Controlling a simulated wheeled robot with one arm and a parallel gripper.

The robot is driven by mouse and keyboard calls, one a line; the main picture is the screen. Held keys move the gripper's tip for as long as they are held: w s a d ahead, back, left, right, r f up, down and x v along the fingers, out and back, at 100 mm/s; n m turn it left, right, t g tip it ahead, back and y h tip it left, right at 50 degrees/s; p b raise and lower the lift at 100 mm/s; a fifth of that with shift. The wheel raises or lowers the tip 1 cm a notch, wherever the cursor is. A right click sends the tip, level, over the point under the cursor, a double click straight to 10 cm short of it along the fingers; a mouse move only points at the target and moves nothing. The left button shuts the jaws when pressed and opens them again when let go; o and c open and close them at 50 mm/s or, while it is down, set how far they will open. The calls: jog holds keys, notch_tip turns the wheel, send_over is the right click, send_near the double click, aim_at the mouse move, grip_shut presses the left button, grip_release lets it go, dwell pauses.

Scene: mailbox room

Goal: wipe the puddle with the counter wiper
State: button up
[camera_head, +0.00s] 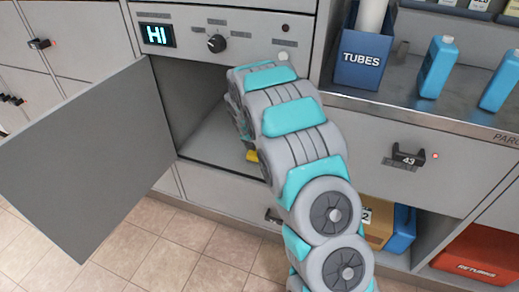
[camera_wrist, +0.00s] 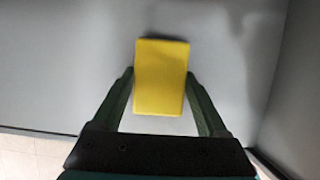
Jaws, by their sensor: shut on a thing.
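The counter wiper is a yellow block (camera_wrist: 161,80), held between the two dark fingers of my gripper (camera_wrist: 160,76) in the wrist view. A small yellow piece of it (camera_head: 252,156) shows beside my arm in the head view. My gripper is inside the open compartment (camera_head: 205,140) under the HI display, over its grey floor (camera_wrist: 60,70). My arm hides most of the gripper in the head view. I cannot make out a puddle in either view; the wrist view shows only soft dark shading beyond the wiper. Whether the wiper touches the floor is unclear.
The compartment door (camera_head: 90,160) hangs open to the left. A side wall (camera_wrist: 295,100) rises close on the right in the wrist view. A blue TUBES box (camera_head: 362,62) and blue bottles (camera_head: 436,68) stand on the counter at right. A red RETURNS bin (camera_head: 475,255) is below.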

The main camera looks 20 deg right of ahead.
aim_at(243, 150)
jog(key=shift+w+a+f+p, duration=0.1)
jog(key=shift+w+a+p, duration=0.1)
jog(key=shift+w+a, duration=0.3)
jog(key=shift+w+a+p, duration=0.2)
jog(key=shift+w+a, duration=0.1)
jog(key=shift+a, duration=0.35)
jog(key=shift+w+a+f, duration=0.1)
jog(key=shift+w+a, duration=0.4)
jog(key=shift+a, duration=0.25)
jog(key=shift+w+a, duration=0.5)
jog(key=shift+a, duration=0.2)
